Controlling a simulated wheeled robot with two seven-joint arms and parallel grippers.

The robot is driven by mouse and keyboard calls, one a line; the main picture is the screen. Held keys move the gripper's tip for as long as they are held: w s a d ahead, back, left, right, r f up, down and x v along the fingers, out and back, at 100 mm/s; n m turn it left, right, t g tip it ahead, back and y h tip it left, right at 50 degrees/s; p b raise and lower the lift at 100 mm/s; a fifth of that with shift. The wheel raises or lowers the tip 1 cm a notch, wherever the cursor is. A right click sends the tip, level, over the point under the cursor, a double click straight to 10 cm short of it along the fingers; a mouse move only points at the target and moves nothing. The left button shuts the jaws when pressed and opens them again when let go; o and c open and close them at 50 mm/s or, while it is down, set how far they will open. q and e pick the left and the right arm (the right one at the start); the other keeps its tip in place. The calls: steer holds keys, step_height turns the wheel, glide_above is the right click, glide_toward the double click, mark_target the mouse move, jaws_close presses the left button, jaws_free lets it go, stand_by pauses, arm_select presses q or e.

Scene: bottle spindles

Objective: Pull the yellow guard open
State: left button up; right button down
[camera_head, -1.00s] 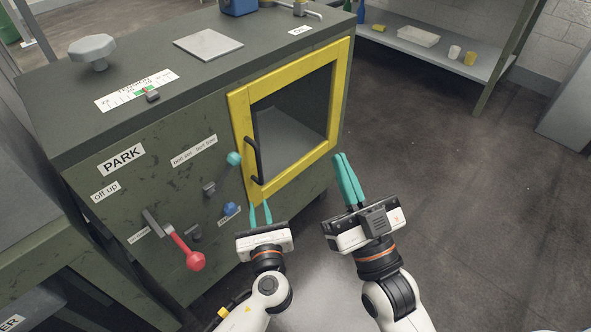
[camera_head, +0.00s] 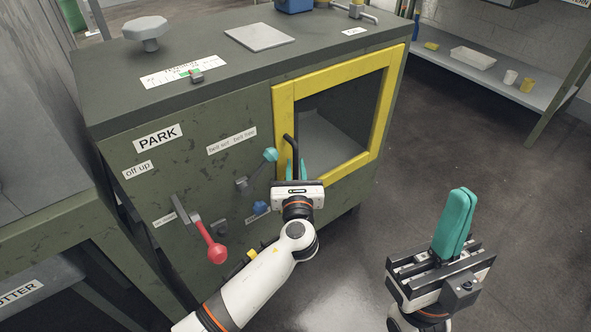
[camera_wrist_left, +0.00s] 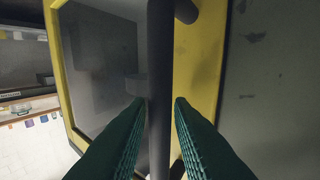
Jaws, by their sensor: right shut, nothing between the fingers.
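The yellow guard (camera_head: 382,115) is a square frame with a dark window on the front of the green machine. It sits flush with the machine's front. Its dark vertical handle (camera_head: 289,146) is on its left side. My left gripper (camera_head: 291,170) is at the handle, its fingers partly hidden behind its own body. In the left wrist view, the handle bar (camera_wrist_left: 160,70) runs between the two teal fingers (camera_wrist_left: 160,103), with small gaps on both sides, so the gripper is open around it. My right gripper (camera_head: 463,195) is shut and empty, off to the right.
A teal-knobbed lever (camera_head: 270,155), a blue knob (camera_head: 260,208) and a red-knobbed lever (camera_head: 216,252) stick out of the machine's front, left of the guard. A shelf (camera_head: 500,82) with small containers stands at the back right. The floor (camera_head: 430,150) right of the machine is clear.

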arm_select(q)
steer(key=shift+w, duration=0.45)
steer(key=shift+c, duration=0.3)
jaws_close()
steer(key=shift+s, duration=0.1)
